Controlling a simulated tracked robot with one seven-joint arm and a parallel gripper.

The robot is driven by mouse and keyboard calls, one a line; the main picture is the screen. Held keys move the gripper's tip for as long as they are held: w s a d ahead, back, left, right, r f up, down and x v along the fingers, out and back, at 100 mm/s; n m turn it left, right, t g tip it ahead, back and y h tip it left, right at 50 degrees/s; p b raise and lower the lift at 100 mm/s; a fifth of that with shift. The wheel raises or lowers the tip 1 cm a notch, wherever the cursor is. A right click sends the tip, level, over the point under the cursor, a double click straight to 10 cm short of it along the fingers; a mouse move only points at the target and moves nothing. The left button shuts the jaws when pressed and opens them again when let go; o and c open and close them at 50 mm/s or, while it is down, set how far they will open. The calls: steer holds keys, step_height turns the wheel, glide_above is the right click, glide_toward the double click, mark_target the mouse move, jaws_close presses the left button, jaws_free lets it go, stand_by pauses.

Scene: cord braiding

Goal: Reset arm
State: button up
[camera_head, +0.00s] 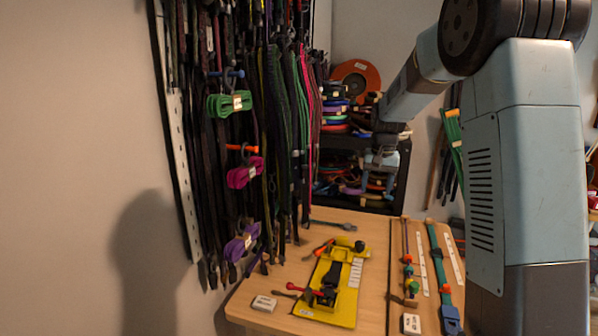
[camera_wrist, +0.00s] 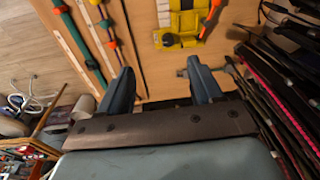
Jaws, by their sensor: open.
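My gripper (camera_wrist: 160,88) shows in the wrist view with its two grey fingers spread apart and nothing between them. In the head view my blue-grey arm rises on the right and bends toward the middle. My gripper (camera_head: 382,170) hangs at the arm's far end, in front of the dark shelf and above the table's back edge. It is small there. The yellow board (camera_head: 345,297) lies on the wooden table (camera_head: 372,238), with a red-handled clamp (camera_head: 312,292) on it.
Hanging cords (camera_head: 285,120) fill the wall left of the table. Green (camera_head: 230,103), magenta (camera_head: 245,172) and purple (camera_head: 240,243) bundles hang among them. A dark shelf (camera_head: 363,145) stands behind.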

steer(key=s+r+n+t, duration=0.1)
steer(key=s+r, duration=0.3)
steer(key=s, duration=0.5)
steer(key=s+r+t, duration=0.1)
steer(key=s+r, duration=0.3)
steer(key=s, duration=0.6)
steer(key=s+r+n+t, duration=0.1)
steer(key=s+r, duration=0.3)
steer(key=s, duration=0.5)
steer(key=s+f+n+t, duration=0.1)
steer(key=s+f, duration=0.2)
steer(key=s, duration=0.7)
steer(key=shift+s, duration=0.25)
